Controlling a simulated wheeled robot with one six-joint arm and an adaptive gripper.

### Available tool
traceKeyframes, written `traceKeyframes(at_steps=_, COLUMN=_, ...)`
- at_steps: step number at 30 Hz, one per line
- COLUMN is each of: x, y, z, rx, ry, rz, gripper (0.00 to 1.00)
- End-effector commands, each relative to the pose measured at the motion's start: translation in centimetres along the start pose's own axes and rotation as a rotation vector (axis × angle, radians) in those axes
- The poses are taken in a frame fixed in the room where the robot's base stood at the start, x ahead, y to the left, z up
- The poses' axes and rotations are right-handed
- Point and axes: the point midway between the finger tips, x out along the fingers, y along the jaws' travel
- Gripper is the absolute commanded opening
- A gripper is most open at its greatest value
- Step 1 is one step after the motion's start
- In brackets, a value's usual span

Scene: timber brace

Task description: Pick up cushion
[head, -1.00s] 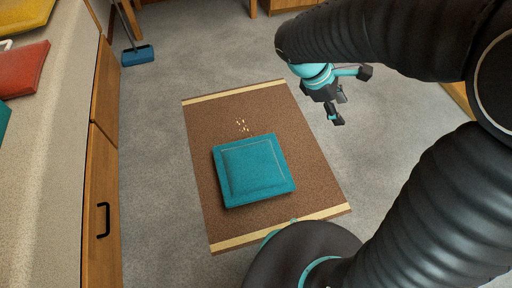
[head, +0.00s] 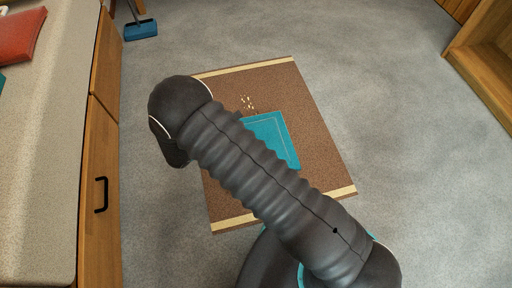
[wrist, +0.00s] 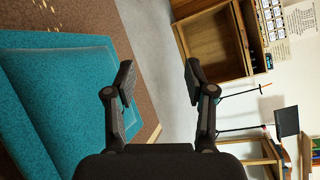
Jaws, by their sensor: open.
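The teal cushion (head: 273,135) lies on the brown rug (head: 315,125) in the head view, partly hidden behind my arm. In the wrist view the cushion (wrist: 60,100) is large and close, filling much of the left side. My gripper (wrist: 158,80) is open in the wrist view, with nothing between its two black fingers. The left finger overlaps the cushion's right edge in the picture; I cannot tell whether they touch. In the head view my gripper is hidden behind my arm.
A counter with a wooden cabinet (head: 92,190) runs along the left. A blue broom head (head: 140,29) stands on the floor at the back left. Crumbs (head: 247,103) lie on the rug near the cushion. A wooden shelf unit (head: 485,65) is at the right. Grey carpet between is clear.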

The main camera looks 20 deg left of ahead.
Motion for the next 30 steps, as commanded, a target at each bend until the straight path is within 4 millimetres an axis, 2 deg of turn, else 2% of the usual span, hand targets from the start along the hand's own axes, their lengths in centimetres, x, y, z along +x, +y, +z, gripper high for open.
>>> traceKeyframes(at_steps=1, x=-1.4, y=2.9, z=-0.7, rx=-0.078, ry=-0.066, rz=-0.001, gripper=0.54)
traceKeyframes(at_steps=3, x=-3.2, y=5.9, z=-1.3, rx=-0.174, ry=-0.154, rz=-0.009, gripper=0.54)
traceKeyframes(at_steps=6, x=-5.4, y=9.4, z=-2.2, rx=-0.289, ry=-0.263, rz=-0.024, gripper=0.54)
traceKeyframes(at_steps=9, x=-7.0, y=11.9, z=-3.1, rx=-0.372, ry=-0.345, rz=-0.038, gripper=0.54)
traceKeyframes(at_steps=12, x=-8.1, y=13.5, z=-3.7, rx=-0.422, ry=-0.398, rz=-0.049, gripper=0.54)
traceKeyframes(at_steps=16, x=-8.6, y=14.7, z=-4.3, rx=-0.452, ry=-0.424, rz=-0.056, gripper=0.54)
traceKeyframes(at_steps=30, x=-7.5, y=21.6, z=-7.5, rx=-0.451, ry=-0.425, rz=-0.056, gripper=0.54)
